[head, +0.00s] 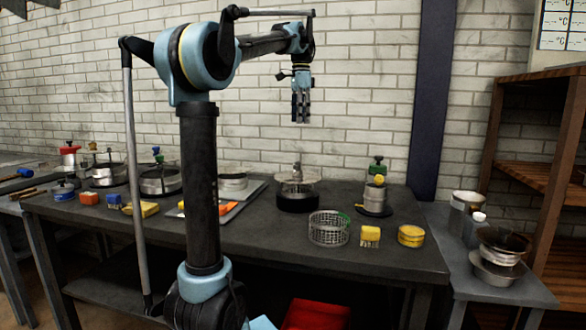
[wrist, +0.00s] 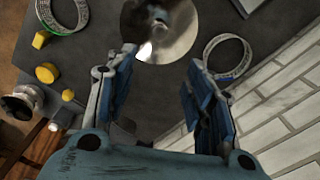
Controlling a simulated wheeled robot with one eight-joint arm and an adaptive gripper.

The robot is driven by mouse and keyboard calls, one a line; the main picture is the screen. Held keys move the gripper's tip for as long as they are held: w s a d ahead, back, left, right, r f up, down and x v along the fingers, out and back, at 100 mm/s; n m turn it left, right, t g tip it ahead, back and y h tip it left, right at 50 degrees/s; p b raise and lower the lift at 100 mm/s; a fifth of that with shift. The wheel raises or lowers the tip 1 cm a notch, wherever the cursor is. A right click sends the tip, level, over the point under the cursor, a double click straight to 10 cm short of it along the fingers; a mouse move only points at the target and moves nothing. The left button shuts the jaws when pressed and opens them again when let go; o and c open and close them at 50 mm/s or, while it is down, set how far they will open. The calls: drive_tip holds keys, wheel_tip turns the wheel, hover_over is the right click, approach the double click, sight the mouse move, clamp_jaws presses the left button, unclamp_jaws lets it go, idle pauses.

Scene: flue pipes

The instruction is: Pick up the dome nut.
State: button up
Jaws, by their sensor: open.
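No dome nut can be made out for certain. A small grey upright piece (head: 297,170) stands at the middle of a pale round disc (head: 312,178) on a black base (head: 297,200) on the dark table (head: 270,240). I cannot tell whether that piece is the nut. The shiny disc (wrist: 180,42) also shows in the wrist view, at the top middle beyond the fingertips. My gripper (head: 301,118) hangs pointing down, well above the disc. In the wrist view my gripper (wrist: 160,68) has its fingers spread wide with nothing between them.
A wire basket (head: 328,229), a yellow brush (head: 370,236) and a yellow round tub (head: 411,236) stand at the table's front right. A stack with a green knob (head: 377,164) stands behind them. The brick wall (head: 370,90) rises behind the table. Bowls (head: 495,268) stand on the right side table.

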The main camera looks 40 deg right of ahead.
hover_over(298, 165)
drive_tip(key=w, duration=0.1)
drive_tip(key=f, duration=0.7)
drive_tip(key=d+f, duration=0.1)
drive_tip(key=f, duration=0.3)
drive_tip(key=shift+w+f, duration=0.1)
drive_tip(key=shift+f, duration=0.05)
drive_tip(key=shift+a+f, duration=0.15)
drive_tip(key=shift+f, duration=1.25)
drive_tip(key=shift+a+f, duration=0.15)
drive_tip(key=shift+f, duration=1.25)
clamp_jaws()
